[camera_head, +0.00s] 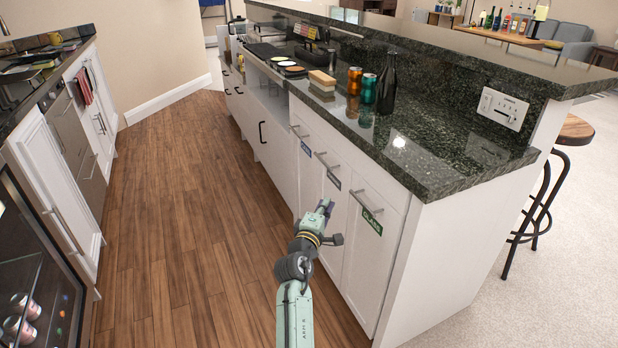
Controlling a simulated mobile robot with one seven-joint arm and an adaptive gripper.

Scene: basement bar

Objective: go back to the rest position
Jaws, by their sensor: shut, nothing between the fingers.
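My gripper (325,205) is at the end of my pale green arm, which reaches up from the bottom middle of the head view. It is shut and holds nothing. It appears in front of the white cabinet doors of the bar counter, below the level of the countertop. I cannot tell how much space lies between the fingertips and the doors.
The granite counter (440,150) carries an orange can (354,80), a teal can (369,88), a dark bottle (387,84) and a sponge-like block (321,80). A bar stool (575,130) stands right. The wooden floor (180,200) is clear on the left, before a glass-door fridge (40,270).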

